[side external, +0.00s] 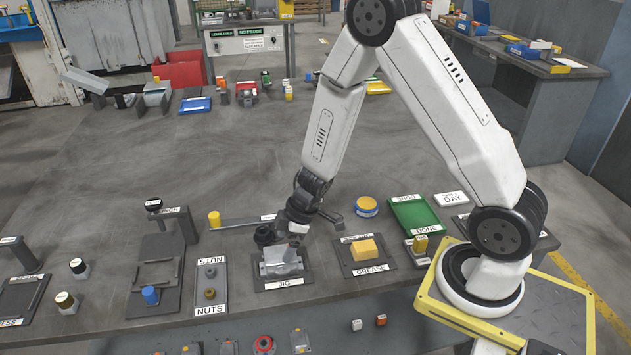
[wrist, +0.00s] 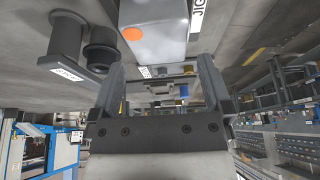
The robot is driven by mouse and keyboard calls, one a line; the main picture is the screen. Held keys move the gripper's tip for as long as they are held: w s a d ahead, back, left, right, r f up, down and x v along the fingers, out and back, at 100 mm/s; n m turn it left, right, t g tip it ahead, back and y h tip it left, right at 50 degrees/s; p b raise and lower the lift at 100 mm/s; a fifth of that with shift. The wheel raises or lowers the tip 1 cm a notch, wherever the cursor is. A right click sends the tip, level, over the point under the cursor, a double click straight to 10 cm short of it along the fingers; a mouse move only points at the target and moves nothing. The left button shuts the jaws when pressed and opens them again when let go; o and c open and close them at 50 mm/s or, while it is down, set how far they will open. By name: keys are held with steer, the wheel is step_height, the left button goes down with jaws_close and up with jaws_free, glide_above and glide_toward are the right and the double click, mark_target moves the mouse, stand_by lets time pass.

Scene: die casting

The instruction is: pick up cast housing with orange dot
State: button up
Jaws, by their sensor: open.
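The cast housing (side external: 281,264) is a grey metal block on the dark plate labelled JIG (side external: 266,286) near the front of the table. In the wrist view the housing (wrist: 158,24) shows large at the top, with an orange dot (wrist: 132,34) on its face. My gripper (side external: 296,238) is just above the housing in the side view. In the wrist view my gripper (wrist: 160,68) is open, its two fingers spread wide. The housing appears just past the fingertips, roughly in line with the gap. I cannot tell whether a finger touches it.
Right of the jig is the grease plate (side external: 390,262) with a yellow block (side external: 364,250). A green tray (side external: 421,221) lies at right. The table behind is mostly clear.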

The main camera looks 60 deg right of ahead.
mark_target(281, 253)
steer(key=shift+x, duration=2.5)
steer(key=shift+d, duration=0.2)
jaws_close()
